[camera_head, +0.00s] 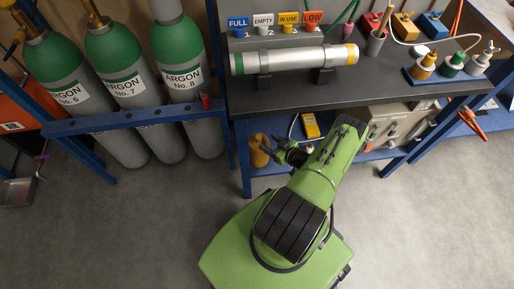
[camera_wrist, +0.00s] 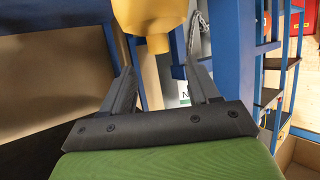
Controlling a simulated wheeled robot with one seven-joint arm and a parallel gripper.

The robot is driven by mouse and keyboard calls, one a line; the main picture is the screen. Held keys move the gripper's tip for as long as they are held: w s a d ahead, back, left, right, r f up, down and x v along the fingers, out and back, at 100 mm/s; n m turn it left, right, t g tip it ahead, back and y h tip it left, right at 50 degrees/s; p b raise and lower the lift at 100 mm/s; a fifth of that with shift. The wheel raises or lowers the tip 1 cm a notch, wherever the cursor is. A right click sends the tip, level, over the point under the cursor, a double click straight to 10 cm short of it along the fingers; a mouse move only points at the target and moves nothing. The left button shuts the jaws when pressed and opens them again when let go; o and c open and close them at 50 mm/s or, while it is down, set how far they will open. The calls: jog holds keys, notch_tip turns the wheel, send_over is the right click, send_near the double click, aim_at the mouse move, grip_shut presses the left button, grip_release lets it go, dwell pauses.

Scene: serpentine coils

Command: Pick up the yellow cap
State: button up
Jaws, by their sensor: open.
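The yellow cap (camera_head: 259,150) stands at the left end of the lower blue shelf, under the bench, in the head view. In the wrist view the yellow cap (camera_wrist: 150,22) is at the top, cut off by the picture edge, with a narrower part pointing down. My gripper (camera_head: 279,149) is just right of the cap in the head view. In the wrist view my gripper (camera_wrist: 162,68) has its two fingers spread, with the cap beyond and above the gap between them. Nothing is held. Whether a finger touches the cap cannot be told.
A blue bench leg (camera_head: 243,160) stands close left of the cap. The dark bench top (camera_head: 395,75) is above it. A yellow meter (camera_head: 311,126) and a beige instrument box (camera_head: 395,126) share the lower shelf. Argon cylinders (camera_head: 128,85) stand left behind a blue rail (camera_head: 130,119).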

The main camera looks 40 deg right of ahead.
aim_at(260, 137)
jog(key=b+x, duration=0.4)
jog(key=x, duration=0.5)
jog(key=shift+w+f, duration=0.2)
jog(key=shift+w, duration=0.05)
jog(key=shift+r, duration=0.1)
grip_shut()
